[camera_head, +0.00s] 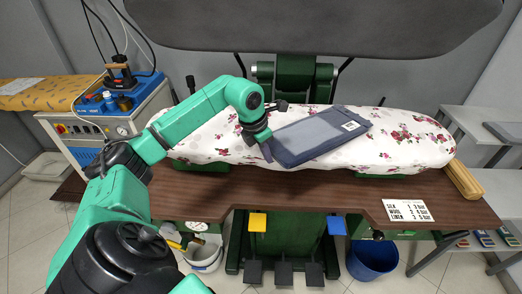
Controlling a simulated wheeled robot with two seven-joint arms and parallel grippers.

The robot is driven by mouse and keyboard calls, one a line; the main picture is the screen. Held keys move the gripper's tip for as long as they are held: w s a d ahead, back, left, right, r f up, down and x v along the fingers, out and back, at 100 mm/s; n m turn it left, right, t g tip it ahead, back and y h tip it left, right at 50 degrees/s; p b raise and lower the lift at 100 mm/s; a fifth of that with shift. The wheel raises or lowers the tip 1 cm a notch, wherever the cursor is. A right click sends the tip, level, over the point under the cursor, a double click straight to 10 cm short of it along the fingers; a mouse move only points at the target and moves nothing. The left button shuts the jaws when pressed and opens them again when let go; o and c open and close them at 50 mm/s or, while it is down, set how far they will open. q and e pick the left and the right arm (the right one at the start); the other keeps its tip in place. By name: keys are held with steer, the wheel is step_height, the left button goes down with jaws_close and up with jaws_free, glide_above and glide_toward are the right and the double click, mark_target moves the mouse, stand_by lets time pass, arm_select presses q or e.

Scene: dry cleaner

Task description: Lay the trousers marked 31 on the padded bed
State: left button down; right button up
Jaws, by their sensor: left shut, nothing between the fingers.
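The dark blue folded trousers (318,137) lie on the padded bed (408,145), which has a white cover with red flowers. A small white tag (351,126) sits at their far right corner; its number is too small to read. The trousers lie at a slant, their near left part close to the bed's front edge. My left gripper (266,151) points down at the left end of the trousers. It is shut and holds nothing; whether its tips touch the cloth I cannot tell. My right gripper is out of view.
The raised grey press head (315,25) hangs over the bed. A steam unit with an iron (119,75) stands at the left. The brown table (300,188) in front carries a printed card (408,210) and a wooden block (462,180). Shelves stand at the right.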

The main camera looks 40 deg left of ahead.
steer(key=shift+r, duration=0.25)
